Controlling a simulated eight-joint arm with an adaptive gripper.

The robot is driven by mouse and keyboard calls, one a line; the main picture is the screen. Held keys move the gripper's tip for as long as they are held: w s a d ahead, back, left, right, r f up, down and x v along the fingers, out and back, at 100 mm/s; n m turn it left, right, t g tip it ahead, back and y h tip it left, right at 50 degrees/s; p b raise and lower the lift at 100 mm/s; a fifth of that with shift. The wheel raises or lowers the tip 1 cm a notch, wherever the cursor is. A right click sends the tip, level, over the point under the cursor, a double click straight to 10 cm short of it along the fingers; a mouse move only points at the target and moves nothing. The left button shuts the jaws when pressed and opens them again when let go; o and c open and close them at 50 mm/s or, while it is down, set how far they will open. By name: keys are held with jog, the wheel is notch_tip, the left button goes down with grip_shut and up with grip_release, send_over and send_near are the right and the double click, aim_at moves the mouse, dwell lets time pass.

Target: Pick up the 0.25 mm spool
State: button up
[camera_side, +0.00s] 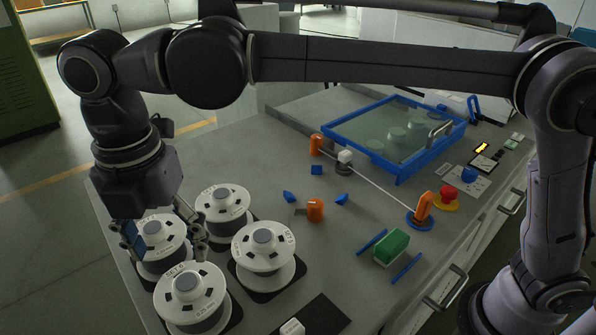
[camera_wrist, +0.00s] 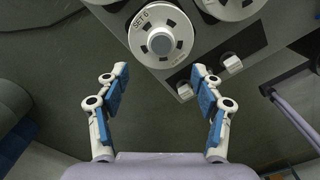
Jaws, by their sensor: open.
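Several white spools with grey hubs stand on the grey table at the left in the side view. The front spool (camera_side: 190,290) carries a label that seems to read SET 6 and 0.25 mm. A spool marked SET 6 (camera_wrist: 160,34) also shows at the top centre of the wrist view, ahead of my fingertips. My gripper (camera_side: 170,248) is open and empty, pointing down. In the side view it overlaps the left spool (camera_side: 155,232) and hides part of it. In the wrist view my blue-padded fingers (camera_wrist: 160,74) have only floor between them.
Spools at the back (camera_side: 222,204) and right (camera_side: 263,246) stand close by. A white block (camera_side: 292,327) sits near the front. Orange posts (camera_side: 315,210), blue pieces, a green block (camera_side: 391,247) and a blue-framed glass cover (camera_side: 395,135) lie farther right. The mid-table is partly clear.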

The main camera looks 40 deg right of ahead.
aim_at(187, 281)
jog(key=shift+w+d+f, duration=0.1)
jog(key=shift+d+f, duration=0.05)
jog(key=shift+f, duration=1.95)
jog(key=shift+w+d+f, duration=0.1)
jog(key=shift+f, duration=1.95)
jog(key=shift+r, duration=0.1)
grip_shut()
